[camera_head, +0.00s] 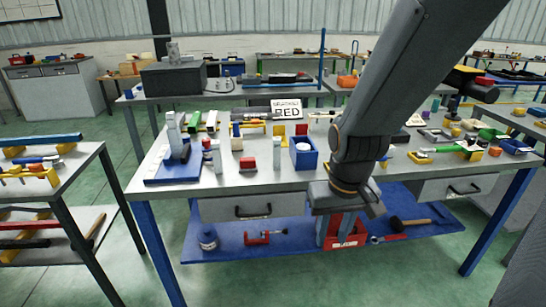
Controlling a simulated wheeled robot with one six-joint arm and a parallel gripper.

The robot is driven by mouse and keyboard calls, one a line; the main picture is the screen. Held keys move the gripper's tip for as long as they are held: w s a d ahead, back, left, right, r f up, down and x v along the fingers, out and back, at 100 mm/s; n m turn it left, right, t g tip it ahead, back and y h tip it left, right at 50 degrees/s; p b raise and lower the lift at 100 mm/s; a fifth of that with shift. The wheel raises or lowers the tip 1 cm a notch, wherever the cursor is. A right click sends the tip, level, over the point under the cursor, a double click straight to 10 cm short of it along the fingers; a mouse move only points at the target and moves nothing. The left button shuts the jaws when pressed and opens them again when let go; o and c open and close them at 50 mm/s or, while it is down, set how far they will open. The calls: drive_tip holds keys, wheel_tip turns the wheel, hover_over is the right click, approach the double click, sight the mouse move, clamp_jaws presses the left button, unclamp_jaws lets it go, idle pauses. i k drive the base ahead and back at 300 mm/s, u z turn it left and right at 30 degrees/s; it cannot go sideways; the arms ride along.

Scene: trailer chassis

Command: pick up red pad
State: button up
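I cannot tell for certain which piece is the red pad. A small flat red piece on a dark block (248,163) lies on the workbench in front of the white sign reading RED (287,110). Another small red block (301,129) stands behind the blue box, and a red-topped piece (206,143) stands to the left. My gripper (346,202) hangs at the bench's front edge, to the right of these pieces and apart from them. Its fingers are hard to make out against the red box below, so its opening is unclear.
A blue box with a white roll (303,153) stands between the red pieces and my arm. A blue stand (174,168) is at the bench's left. Several tools crowd the right side. A red box (353,237) and a clamp (262,238) are on the lower blue shelf.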

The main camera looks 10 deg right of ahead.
sight(247, 165)
drive_tip(key=u, duration=0.05)
drive_tip(key=i, duration=1)
drive_tip(key=u, duration=0.55)
